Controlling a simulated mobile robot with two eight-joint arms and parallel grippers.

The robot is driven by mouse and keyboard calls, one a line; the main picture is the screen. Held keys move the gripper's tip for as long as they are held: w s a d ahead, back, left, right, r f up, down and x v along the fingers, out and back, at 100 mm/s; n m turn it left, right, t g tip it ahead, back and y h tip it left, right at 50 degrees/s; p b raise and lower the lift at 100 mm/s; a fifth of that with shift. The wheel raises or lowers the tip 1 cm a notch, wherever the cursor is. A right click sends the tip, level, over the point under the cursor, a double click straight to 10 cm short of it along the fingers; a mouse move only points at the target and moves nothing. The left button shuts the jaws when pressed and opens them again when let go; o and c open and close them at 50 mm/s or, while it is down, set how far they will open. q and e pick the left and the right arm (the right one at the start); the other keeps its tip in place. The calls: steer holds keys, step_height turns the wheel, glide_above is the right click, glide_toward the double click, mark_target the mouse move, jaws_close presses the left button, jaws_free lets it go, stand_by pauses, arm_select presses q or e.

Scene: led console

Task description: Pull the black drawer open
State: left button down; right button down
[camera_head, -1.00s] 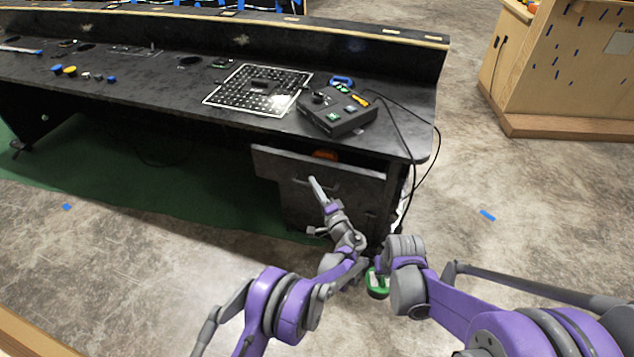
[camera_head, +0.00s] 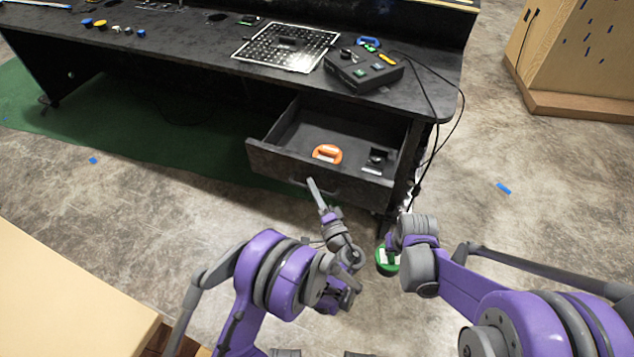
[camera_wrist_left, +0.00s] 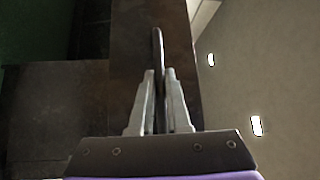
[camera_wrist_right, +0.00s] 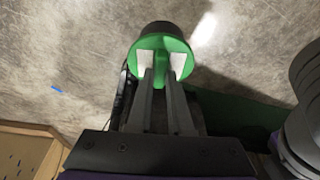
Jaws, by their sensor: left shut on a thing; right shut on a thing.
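The black drawer (camera_head: 280,168) is pulled out well from under the black desk in the head view. Its inside shows an orange handle-shaped thing and a small black thing. My left gripper (camera_head: 314,190) is at the drawer's front. In the left wrist view its fingers (camera_wrist_left: 160,85) are shut on the thin drawer handle (camera_wrist_left: 158,45), which runs between them. My right gripper (camera_head: 388,250) is away from the drawer, at lower right. In the right wrist view its fingers (camera_wrist_right: 161,70) are shut on a green and black round object (camera_wrist_right: 160,42) with white patches.
The orange thing (camera_head: 327,153) and the black thing (camera_head: 377,158) lie in the drawer. A black control box (camera_head: 363,70) and a perforated plate (camera_head: 287,47) are on the desktop. Cables hang over the desk's right end. A wooden cabinet (camera_head: 575,60) stands at right.

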arm_select(q)
steer(key=shift+s+a, duration=0.15)
steer(key=shift+s, duration=0.15)
steer(key=c, duration=0.9)
jaws_free()
steer(key=v, duration=1.2)
steer(key=shift+r, duration=0.1)
arm_select(e)
steer(key=shift+r, duration=0.15)
steer(key=shift+s, duration=0.1)
